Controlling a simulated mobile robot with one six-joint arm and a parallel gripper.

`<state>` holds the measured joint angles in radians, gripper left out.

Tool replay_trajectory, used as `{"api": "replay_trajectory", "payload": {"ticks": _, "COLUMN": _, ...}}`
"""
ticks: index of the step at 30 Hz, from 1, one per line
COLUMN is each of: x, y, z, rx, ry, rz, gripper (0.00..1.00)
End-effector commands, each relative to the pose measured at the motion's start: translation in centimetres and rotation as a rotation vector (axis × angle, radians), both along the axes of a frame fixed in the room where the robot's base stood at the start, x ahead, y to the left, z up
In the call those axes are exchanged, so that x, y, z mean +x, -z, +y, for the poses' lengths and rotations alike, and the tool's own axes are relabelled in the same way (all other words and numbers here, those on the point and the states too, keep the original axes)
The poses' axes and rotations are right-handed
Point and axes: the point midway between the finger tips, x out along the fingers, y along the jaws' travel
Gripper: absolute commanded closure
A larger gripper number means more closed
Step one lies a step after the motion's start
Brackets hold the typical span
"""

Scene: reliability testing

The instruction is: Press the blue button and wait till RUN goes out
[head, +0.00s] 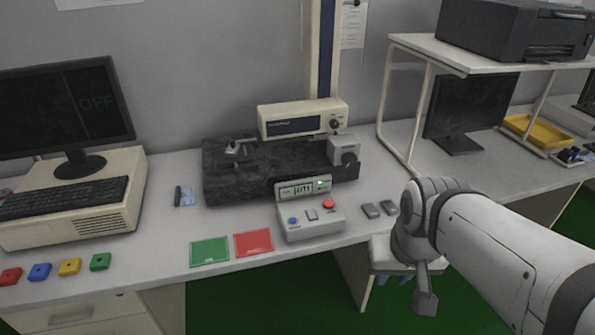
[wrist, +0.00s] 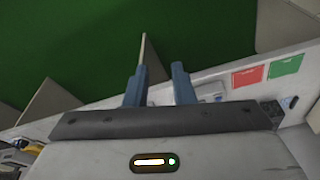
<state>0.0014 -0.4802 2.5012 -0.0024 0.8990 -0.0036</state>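The blue button (head: 293,221) is on the left of the top of a grey control box (head: 312,232) at the table's front edge. The box also has a small middle switch (head: 312,214), a red button (head: 328,204) and a lit display (head: 297,191) with a small green light; I cannot read RUN on it. My gripper (head: 390,279) hangs right of the box, apart from it, low by the table's front edge and partly hidden by my wrist. In the wrist view its two blue fingers (wrist: 159,85) stand apart with nothing between them. Part of the box shows behind the right finger.
A green card (head: 209,251) and a red card (head: 254,243) lie left of the box. A dark stone plate (head: 240,180) with a gauge stand is behind it. Several coloured blocks (head: 70,266) line the left front.

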Motion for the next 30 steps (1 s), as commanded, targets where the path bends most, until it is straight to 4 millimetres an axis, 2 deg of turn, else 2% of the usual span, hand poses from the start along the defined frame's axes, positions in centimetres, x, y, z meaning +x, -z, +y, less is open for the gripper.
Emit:
{"api": "replay_trajectory", "payload": {"ticks": 1, "x": 0.00, "y": 0.00, "z": 0.00, "rx": 0.000, "ry": 0.000, "rz": 0.000, "gripper": 0.82}}
{"api": "replay_trajectory", "payload": {"ticks": 8, "x": 0.00, "y": 0.00, "z": 0.00, "rx": 0.000, "ry": 0.000, "rz": 0.000, "gripper": 1.00}}
{"api": "replay_trajectory", "payload": {"ticks": 30, "x": 0.00, "y": 0.00, "z": 0.00, "rx": 0.000, "ry": 0.000, "rz": 0.000, "gripper": 1.00}}
